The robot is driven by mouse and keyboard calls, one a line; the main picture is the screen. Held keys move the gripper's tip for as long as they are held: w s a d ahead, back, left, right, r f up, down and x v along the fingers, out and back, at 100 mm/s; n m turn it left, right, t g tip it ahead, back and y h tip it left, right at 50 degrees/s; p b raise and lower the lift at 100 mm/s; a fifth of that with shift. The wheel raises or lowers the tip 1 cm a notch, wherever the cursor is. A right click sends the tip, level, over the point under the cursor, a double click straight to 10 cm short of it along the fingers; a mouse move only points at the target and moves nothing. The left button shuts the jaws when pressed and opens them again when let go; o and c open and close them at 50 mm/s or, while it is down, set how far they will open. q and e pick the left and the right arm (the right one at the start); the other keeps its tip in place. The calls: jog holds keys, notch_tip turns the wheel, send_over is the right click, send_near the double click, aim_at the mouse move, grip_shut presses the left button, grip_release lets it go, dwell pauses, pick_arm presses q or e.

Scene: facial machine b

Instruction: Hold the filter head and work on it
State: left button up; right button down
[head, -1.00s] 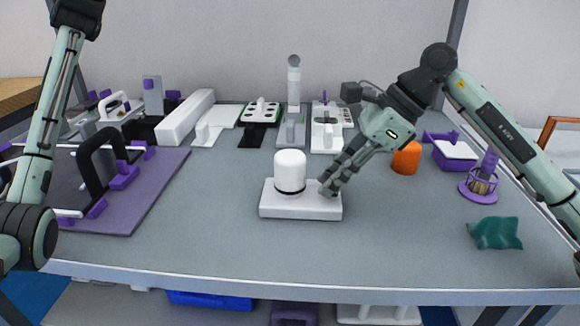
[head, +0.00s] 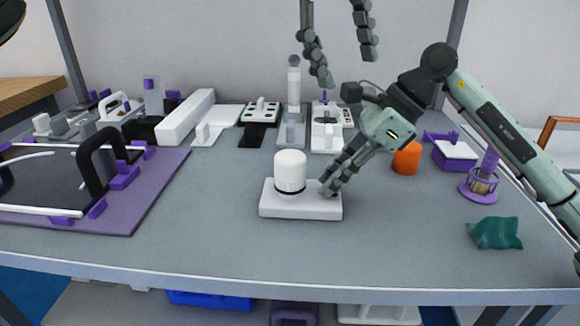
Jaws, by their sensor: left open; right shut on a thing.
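The filter head appears to be the white domed cylinder (head: 290,172) with a dark ring near its bottom. It stands upright on a flat white base (head: 300,208) in the middle of the table. My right gripper (head: 330,187) reaches down from the right and is shut on the right end of the white base, beside the cylinder and apart from it. Its fingers hide the exact contact. My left gripper (head: 346,68) hangs at the top of the head view, above and behind the cylinder. Its fingers are spread, point down and hold nothing.
An orange cylinder (head: 407,158), a purple stand (head: 478,186) and a green cloth (head: 494,233) are on the right. A purple mat (head: 150,195) with a black-handled frame lies left. Several white devices line the back. The table front (head: 280,255) is clear.

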aim_at(290, 155)
pick_arm(q)
jog(key=a+f+y, duration=0.1)
jog(key=a+f, duration=0.1)
jog(key=a+f+n+y, duration=0.1)
jog(key=a+f, duration=0.2)
jog(key=a+f+g+y, duration=0.1)
jog(key=a+f+y, duration=0.1)
jog(key=shift+s+a+f+n, duration=0.15)
jog(key=shift+a+n, duration=0.15)
jog(key=shift+n, duration=0.1)
jog(key=shift+f, duration=3.45)
jog(key=shift+c, duration=0.2)
jog(key=c, duration=0.9)
jog(key=n, duration=0.6)
jog(key=shift+c, duration=0.2)
